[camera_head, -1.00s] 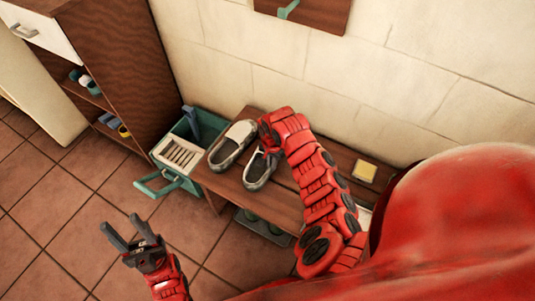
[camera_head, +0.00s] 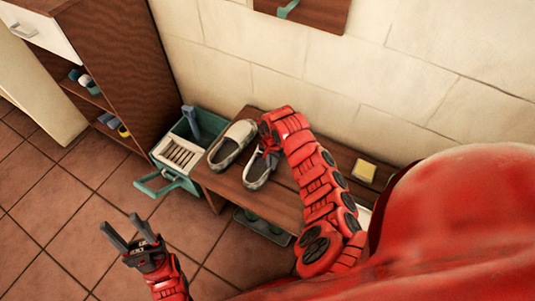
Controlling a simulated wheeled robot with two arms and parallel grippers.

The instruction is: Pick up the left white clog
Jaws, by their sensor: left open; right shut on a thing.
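Two white clogs with dark soles sit side by side on the brown slatted bench. The left white clog (camera_head: 232,143) lies free, with nothing touching it from my grippers. The right white clog (camera_head: 257,171) is partly covered by my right arm. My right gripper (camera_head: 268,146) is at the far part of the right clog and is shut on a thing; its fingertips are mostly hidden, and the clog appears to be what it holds. My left gripper (camera_head: 124,234) is open and empty, low over the tiled floor, left of the bench.
The bench (camera_head: 288,192) stands against the wall. A yellow sponge-like block (camera_head: 364,170) lies at its right. A teal crate (camera_head: 162,186) with a white slatted insert stands left of the bench. A wooden cabinet (camera_head: 125,60) is behind it. A dark tray (camera_head: 262,227) lies under the bench.

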